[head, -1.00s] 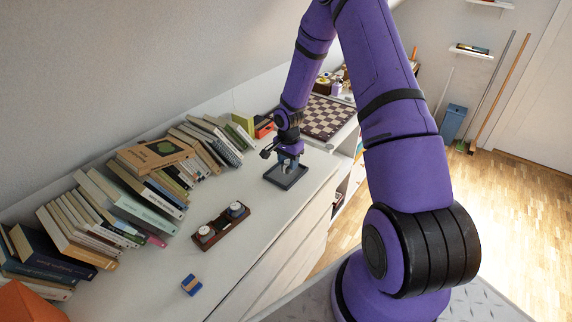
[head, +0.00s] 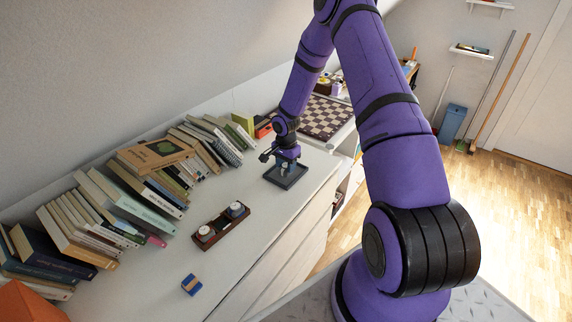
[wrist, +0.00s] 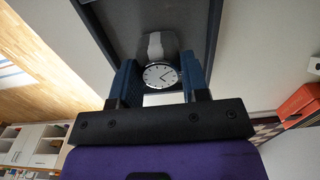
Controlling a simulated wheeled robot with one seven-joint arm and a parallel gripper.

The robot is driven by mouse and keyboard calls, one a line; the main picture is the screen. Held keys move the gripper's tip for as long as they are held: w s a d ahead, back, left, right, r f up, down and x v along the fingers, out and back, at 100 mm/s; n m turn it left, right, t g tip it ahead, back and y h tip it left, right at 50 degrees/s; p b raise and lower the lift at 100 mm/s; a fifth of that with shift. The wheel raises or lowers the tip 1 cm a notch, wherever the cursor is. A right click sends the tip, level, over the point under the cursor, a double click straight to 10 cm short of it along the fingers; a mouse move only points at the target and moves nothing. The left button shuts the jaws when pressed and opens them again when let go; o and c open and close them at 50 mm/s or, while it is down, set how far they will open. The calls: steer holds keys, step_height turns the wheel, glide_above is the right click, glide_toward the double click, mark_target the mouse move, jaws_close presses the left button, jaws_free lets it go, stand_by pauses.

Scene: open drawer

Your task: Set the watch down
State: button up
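The watch (wrist: 160,75) has a round white dial and a light grey strap around a dark cushion. In the wrist view it sits between the two blue fingers of my gripper (wrist: 160,72), which close against the cushion's sides. The dark, shallow tray (wrist: 207,20) lies under and beyond the watch. In the head view my gripper (head: 286,166) points down over the tray (head: 293,181) near the cabinet top's right end. The watch is small and partly hidden there. I cannot tell whether it touches the tray floor.
Books (head: 122,205) line the wall. A chessboard (head: 325,117) lies behind my gripper.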

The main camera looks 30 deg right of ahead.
steer(key=o, duration=0.4)
steer(key=shift+o, duration=0.2)
step_height(320, 180, up, 13)
step_height(320, 180, up, 14)
steer(key=n+t+h, duration=0.1)
steer(key=n, duration=0.2)
glide_above(286, 165)
steer(key=s+a, duration=0.4)
steer(key=s+a+r+n+t, duration=0.1)
steer(key=s+a+r+n, duration=0.35)
steer(key=s+r, duration=0.55)
steer(key=s+a+r+n+t, duration=0.1)
steer(key=s+a+r+n, duration=0.1)
steer(key=s, duration=0.4)
steer(key=s+a+r+n+t, duration=0.1)
steer(key=s+a+r+n, duration=0.1)
steer(key=s+r, duration=0.3)
steer(key=s+a+r+n+t+y, duration=0.1)
steer(key=s+r, duration=0.3)
steer(key=s, duration=0.5)
steer(key=shift+s+a+n, duration=0.2)
steer(key=shift+a+n, duration=0.65)
steer(key=shift+a, duration=0.05)
steer(key=shift+r, duration=0.1)
